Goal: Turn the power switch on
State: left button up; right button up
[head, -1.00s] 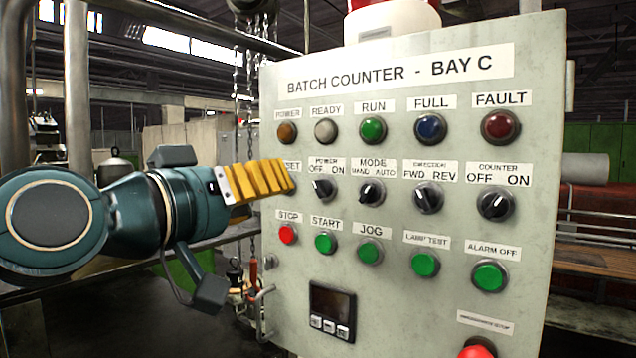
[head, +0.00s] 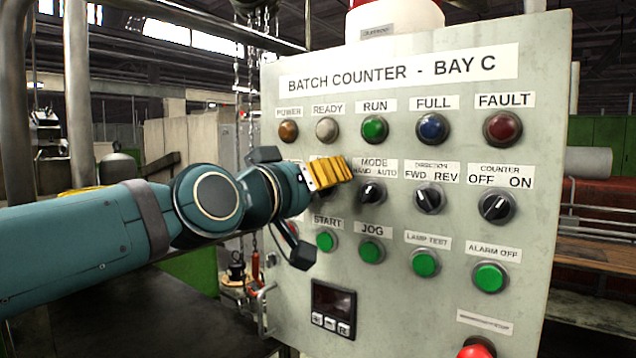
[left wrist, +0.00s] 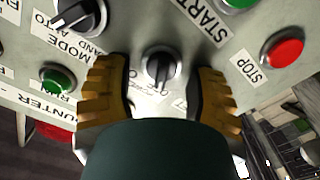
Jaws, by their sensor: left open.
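The power switch (left wrist: 160,68) is a black rotary knob on a silver ring, seen in the left wrist view between the two yellow fingers. My left gripper (left wrist: 162,72) is open, with one finger on each side of the knob; I cannot tell whether either touches it. In the head view, my left gripper (head: 335,172) is in front of the panel and covers most of the power switch and its label. I cannot tell clearly which way the knob points. The amber POWER lamp (head: 288,131) looks dim. My right gripper is not in view.
The grey control panel (head: 400,290) has the MODE knob (head: 371,192) just right of my gripper and the START button (head: 326,241) below it. A red STOP button (left wrist: 283,52) shows in the left wrist view. A red mushroom button (head: 477,349) is at the panel's bottom.

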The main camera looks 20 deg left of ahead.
pick_arm(q)
grip_shut()
jog(key=shift+m, duration=0.4)
jog(key=m+b, duration=0.1)
jog(key=m, duration=0.1)
jog(key=m+b, duration=0.2)
jog(key=m, duration=0.1)
jog(key=shift+s+d+m+b, duration=0.15)
jog(key=shift+d+m+b, duration=0.05)
jog(key=shift+m+b, duration=0.1)
jog(key=m+b, duration=0.1)
jog(key=m, duration=0.1)
jog(key=shift+d+m, duration=0.1)
jog(key=shift+m, duration=0.2)
jog(key=shift+r+m+b, duration=0.1)
jog(key=shift+m+b, duration=0.6)
jog(key=shift+m, duration=0.7)
grip_release()
jog(key=shift+d, duration=0.1)
